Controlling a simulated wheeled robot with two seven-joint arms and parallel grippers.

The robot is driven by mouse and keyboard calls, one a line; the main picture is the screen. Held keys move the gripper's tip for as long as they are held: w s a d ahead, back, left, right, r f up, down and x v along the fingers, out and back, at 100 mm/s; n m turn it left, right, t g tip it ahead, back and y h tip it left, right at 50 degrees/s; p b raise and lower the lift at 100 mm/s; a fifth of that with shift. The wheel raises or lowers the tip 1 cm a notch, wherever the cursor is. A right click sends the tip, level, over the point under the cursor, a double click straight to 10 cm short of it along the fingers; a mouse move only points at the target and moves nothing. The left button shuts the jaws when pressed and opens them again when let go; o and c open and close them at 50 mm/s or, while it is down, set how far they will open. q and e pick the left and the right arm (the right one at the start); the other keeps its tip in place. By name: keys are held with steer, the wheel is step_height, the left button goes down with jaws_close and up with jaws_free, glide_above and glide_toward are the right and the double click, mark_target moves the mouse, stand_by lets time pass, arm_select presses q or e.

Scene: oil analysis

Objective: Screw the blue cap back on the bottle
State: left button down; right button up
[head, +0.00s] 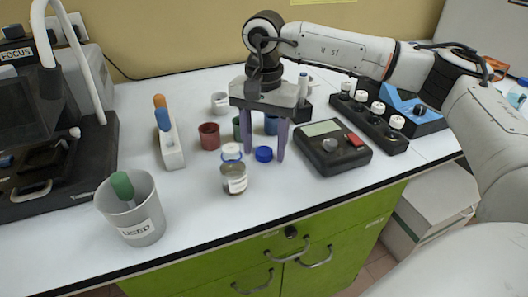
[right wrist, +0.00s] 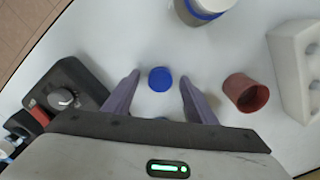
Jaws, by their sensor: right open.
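The blue cap (head: 264,154) lies on the white bench, just right of the bottle. The bottle (head: 235,180) is a small labelled jar standing upright, with a blue ring around its neck. Part of it shows at the top of the right wrist view (right wrist: 203,14). My right gripper (head: 264,148) points down over the cap, with its two purple fingers apart. In the right wrist view the cap (right wrist: 160,79) sits between the fingertips, with space on both sides; contact is not visible. My left gripper is not in view.
A red cup (head: 209,137) and a white pen holder (head: 172,148) stand to the left. A grey USED cup (head: 138,222) is near the front edge. Bench is clear between it and the bottle.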

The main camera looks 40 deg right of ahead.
mark_target(264, 151)
steer(key=c, duration=1.1)
steer(key=shift+r, duration=0.1)
step_height(264, 151, up, 10)
